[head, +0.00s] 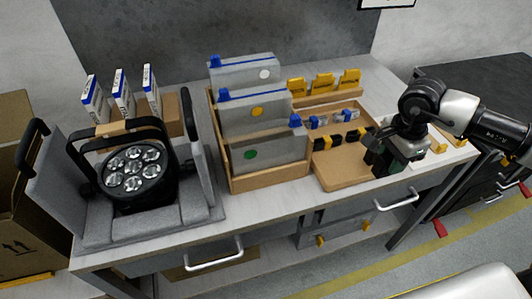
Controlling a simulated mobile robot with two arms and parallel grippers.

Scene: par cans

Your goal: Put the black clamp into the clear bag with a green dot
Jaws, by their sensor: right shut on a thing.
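The clear bag with the green dot (268,150) stands upright at the front of a wooden rack, its blue clip at the upper right. Several black clamps with yellow parts (337,141) sit in the front row of a wooden tray (345,176) right of the bags. My right gripper (373,160) is at the tray's right side, shut on a small dark thing that looks like a black clamp; the fingers mostly hide it. It is to the right of the green-dot bag and apart from it. My left gripper is not in view.
Bags with a yellow dot (255,112) and a white dot (243,73) stand behind the green one. Blue clamps (335,119) and yellow pieces (322,82) fill the rows behind. A stage light (135,175) sits in a grey foam holder at left, with boxes behind.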

